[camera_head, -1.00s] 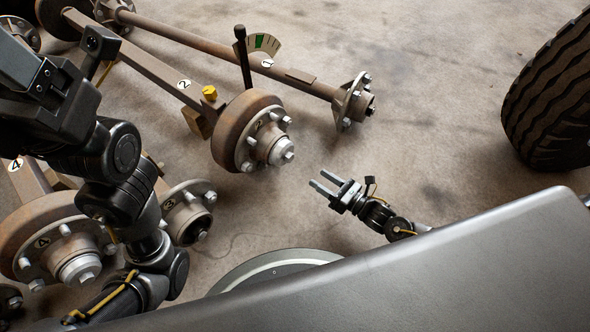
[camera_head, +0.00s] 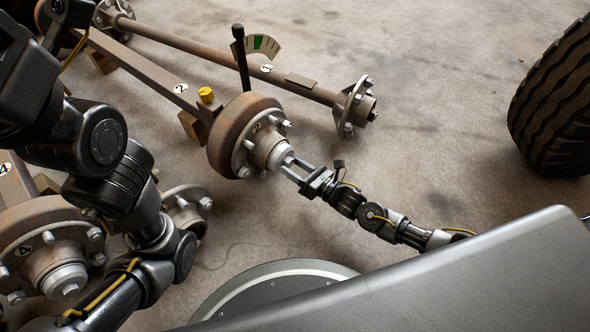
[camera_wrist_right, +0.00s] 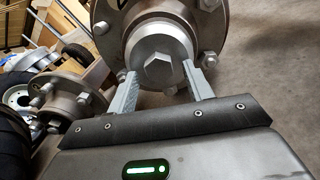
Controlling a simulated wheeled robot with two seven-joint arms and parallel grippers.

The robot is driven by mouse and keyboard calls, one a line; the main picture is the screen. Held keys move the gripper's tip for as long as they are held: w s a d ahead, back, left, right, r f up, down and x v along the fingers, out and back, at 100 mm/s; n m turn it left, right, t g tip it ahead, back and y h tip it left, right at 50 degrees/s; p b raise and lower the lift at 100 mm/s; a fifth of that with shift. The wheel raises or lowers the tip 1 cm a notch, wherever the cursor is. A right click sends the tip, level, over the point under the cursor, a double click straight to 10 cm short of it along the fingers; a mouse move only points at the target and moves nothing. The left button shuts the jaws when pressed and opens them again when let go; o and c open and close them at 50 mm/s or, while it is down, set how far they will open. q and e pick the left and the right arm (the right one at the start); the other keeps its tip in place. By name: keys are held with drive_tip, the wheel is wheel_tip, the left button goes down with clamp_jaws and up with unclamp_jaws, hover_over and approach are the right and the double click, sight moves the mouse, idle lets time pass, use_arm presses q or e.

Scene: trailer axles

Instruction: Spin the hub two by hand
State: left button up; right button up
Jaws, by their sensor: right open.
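Hub two (camera_head: 250,138) is a rusty drum with a grey flange, several studs and a silver centre cap, on the axle marked 2. My right gripper (camera_head: 290,168) is open at the cap's front. In the right wrist view the cap (camera_wrist_right: 160,60) with its hex end lies between the tips of my open right gripper (camera_wrist_right: 157,85); I cannot tell if the fingers touch it. My left arm comes in from the left in the head view; its gripper is not clearly visible.
Axle one (camera_head: 215,47) with its bare hub (camera_head: 355,105) lies behind. Hub four (camera_head: 50,250) is at lower left. A tyre (camera_head: 555,105) stands at right. Floor between is clear.

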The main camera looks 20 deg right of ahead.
clamp_jaws()
idle(0.4)
